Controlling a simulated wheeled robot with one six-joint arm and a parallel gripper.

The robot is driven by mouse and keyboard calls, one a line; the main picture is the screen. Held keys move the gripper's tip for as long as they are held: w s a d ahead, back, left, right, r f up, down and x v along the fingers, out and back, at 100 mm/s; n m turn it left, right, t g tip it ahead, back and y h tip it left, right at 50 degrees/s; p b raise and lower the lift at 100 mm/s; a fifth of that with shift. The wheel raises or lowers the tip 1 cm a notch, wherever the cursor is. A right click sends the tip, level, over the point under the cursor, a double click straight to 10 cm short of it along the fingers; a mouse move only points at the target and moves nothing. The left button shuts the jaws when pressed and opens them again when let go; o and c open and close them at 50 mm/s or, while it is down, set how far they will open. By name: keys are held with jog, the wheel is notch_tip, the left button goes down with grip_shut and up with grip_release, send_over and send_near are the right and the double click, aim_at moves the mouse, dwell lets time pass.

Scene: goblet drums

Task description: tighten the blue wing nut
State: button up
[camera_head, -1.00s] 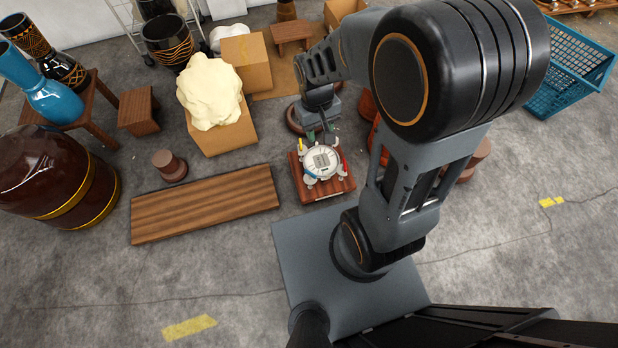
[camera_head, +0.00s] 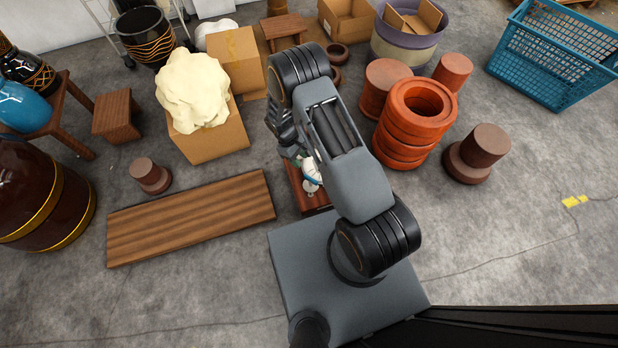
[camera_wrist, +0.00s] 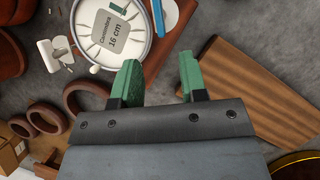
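The fingertips are below the drum in the picture, apart from the blue part. In the head view, my arm hides most of the drum (camera_head: 311,172); a bit of blue shows.
The drum sits on a red-brown wooden board (camera_head: 304,198). A striped plank (camera_head: 190,217) lies to its left. A cardboard box with a cream lump (camera_head: 215,142) stands behind left. Orange stacked rings (camera_head: 412,125) and brown cylinders (camera_head: 477,152) stand right. Floor at front left is clear.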

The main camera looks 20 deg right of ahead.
aim_at(310, 178)
jog(key=b+x, duration=0.3)
jog(key=x, duration=0.9)
jog(key=shift+s+d+f+b, duration=0.2)
jog(key=shift+f+b, duration=0.05)
jog(key=shift+b, duration=0.05)
grip_shut()
jog(key=shift+a, duration=0.15)
